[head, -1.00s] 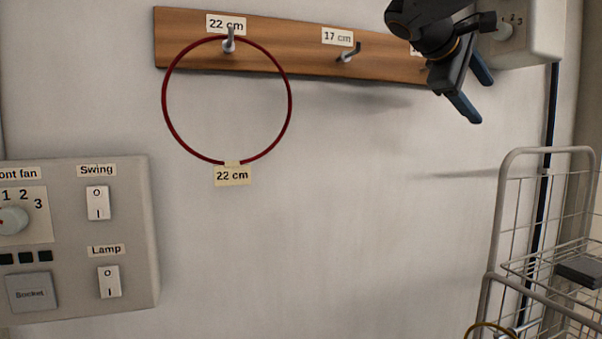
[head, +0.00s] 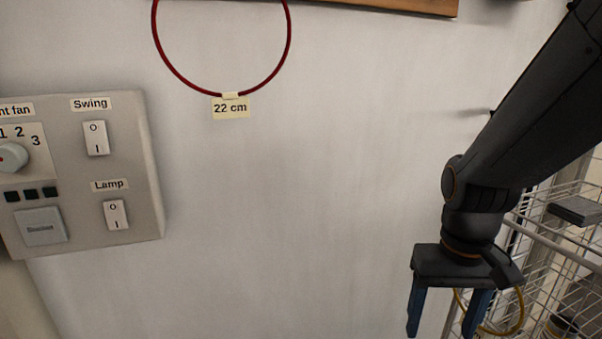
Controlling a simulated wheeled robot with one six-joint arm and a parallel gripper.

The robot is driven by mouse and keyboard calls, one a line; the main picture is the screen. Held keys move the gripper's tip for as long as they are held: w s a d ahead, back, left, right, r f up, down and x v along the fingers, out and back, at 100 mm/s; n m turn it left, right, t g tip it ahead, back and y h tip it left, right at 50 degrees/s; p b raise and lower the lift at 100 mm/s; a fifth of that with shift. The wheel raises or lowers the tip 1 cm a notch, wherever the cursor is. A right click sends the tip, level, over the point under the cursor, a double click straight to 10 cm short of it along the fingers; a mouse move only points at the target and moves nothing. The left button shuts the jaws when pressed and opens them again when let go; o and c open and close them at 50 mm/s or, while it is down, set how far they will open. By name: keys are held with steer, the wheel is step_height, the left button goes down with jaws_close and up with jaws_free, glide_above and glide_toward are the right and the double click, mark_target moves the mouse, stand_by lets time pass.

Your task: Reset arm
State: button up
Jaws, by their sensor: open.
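My gripper (head: 444,318) points down at the lower right of the head view. Its two blue fingers are apart, with nothing seen between them but wall and part of a yellow ring behind. My dark arm comes in from the upper right. The red ring (head: 289,48) with its 22 cm tag (head: 230,108) hangs against the wall at the top, well left of the gripper. Its top and its hook are out of view.
A control panel (head: 75,170) with Swing and Lamp switches is on the wall at left. A wire rack (head: 567,262) stands at right behind my arm, with a yellow ring (head: 521,312) near it. A wooden board (head: 420,5) shows at the top. The middle wall is clear.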

steer(key=s+a+r+n+p, duration=0.1)
steer(key=a+r+p, duration=0.3)
steer(key=p, duration=0.4)
steer(key=shift+s+a+p, duration=0.15)
steer(key=shift+s+p, duration=0.25)
steer(key=shift+s, duration=0.05)
stand_by(0.7)
